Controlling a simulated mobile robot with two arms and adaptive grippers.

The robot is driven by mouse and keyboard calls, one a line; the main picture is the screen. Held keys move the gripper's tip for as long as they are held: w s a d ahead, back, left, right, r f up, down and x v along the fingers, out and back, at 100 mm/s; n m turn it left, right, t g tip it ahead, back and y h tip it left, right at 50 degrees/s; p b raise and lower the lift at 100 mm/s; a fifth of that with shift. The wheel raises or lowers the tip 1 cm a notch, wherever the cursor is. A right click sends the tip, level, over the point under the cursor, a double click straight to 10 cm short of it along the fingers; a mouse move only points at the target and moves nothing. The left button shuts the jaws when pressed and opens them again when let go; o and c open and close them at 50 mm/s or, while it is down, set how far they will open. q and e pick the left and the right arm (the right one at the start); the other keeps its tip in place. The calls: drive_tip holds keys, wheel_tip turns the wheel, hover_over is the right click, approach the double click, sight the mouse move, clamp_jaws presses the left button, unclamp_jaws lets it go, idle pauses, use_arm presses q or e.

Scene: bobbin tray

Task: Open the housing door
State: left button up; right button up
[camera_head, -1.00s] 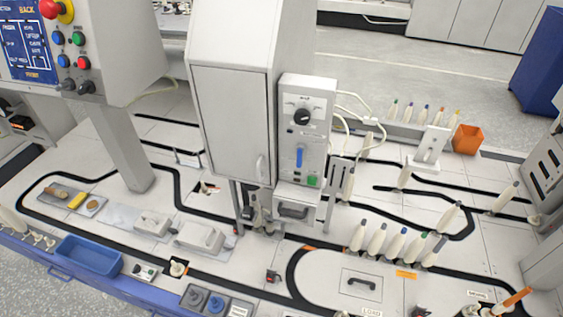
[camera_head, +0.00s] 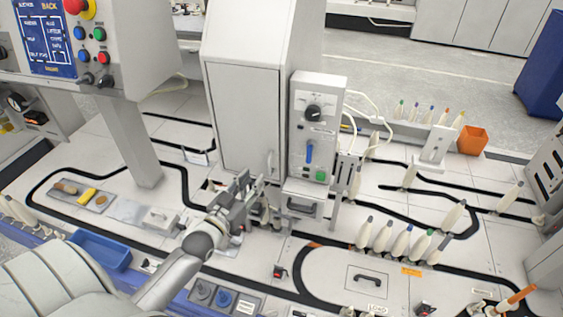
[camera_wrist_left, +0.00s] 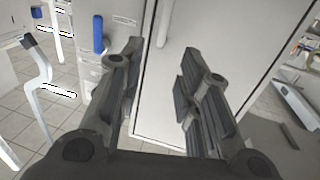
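The housing door (camera_head: 240,118) is the flat grey front panel of the tall grey housing, and it is shut. Its vertical handle (camera_head: 269,162) sits low on the right side of the door. My left gripper (camera_head: 250,185) is in front of the door's lower edge, close to the handle. In the left wrist view the gripper (camera_wrist_left: 155,85) is open and empty. There the door (camera_wrist_left: 215,60) lies behind the fingers, and the handle (camera_wrist_left: 164,22) is ahead, above the gap between them. My right gripper is in neither view.
A control box (camera_head: 313,125) with a black knob and blue lever adjoins the housing on the right. A control panel (camera_head: 60,40) stands at the upper left. Several bobbins (camera_head: 400,243) stand at right. A blue tray (camera_head: 100,250) lies at the left front edge.

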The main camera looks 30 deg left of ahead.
sight(268, 162)
use_arm(q)
drive_tip(key=w, duration=1)
drive_tip(key=shift+a, duration=0.25)
drive_tip(key=shift+c, duration=0.5)
clamp_jaws()
